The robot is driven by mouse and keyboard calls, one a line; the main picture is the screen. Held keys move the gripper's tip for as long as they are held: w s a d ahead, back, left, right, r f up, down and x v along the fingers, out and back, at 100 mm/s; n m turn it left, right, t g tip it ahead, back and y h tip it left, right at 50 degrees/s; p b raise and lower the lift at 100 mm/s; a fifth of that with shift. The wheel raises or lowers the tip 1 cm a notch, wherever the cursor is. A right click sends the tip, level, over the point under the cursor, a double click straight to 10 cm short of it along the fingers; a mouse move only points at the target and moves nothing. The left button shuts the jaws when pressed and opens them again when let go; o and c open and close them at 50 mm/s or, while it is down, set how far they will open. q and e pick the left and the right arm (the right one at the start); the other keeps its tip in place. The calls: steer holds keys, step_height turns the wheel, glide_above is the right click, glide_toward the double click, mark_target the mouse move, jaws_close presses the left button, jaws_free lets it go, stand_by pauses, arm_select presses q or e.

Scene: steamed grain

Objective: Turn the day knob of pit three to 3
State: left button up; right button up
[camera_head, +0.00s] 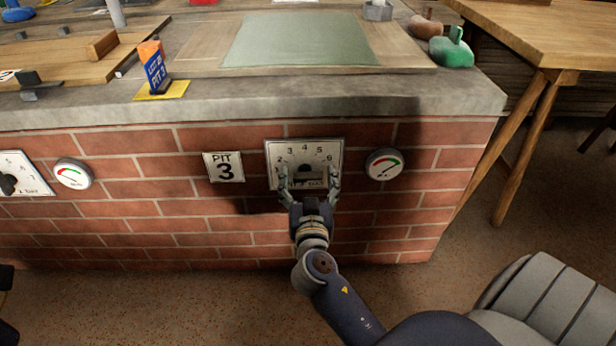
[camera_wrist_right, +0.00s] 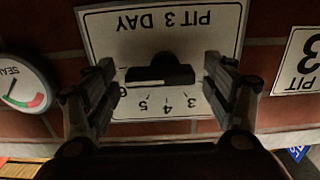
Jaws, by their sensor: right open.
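The pit three day dial is a white plate (camera_head: 272,149) on the brick front, numbered along an arc, with a "PIT 3" sign (camera_head: 223,167) to its left. In the right wrist view, its plate (camera_wrist_right: 110,30) appears upside down and reads "PIT 3 DAY". The black day knob (camera_wrist_right: 160,71) has a bar-shaped grip lying roughly level; which number it points to is unclear. My right gripper (camera_head: 309,178) is open at the dial. In the wrist view, its fingers stand on either side of the knob with gaps. My left gripper is not in view.
A round seal gauge (camera_head: 384,164) sits close right of the dial. Another gauge (camera_head: 73,174) and dial plate (camera_head: 30,176) are at left. A wooden table (camera_head: 550,35) stands at right.

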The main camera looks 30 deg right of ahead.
steer(key=shift+w+d, duration=0.25)
steer(key=shift+w, duration=0.2)
steer(key=shift+c, duration=0.6)
steer(key=c, duration=1)
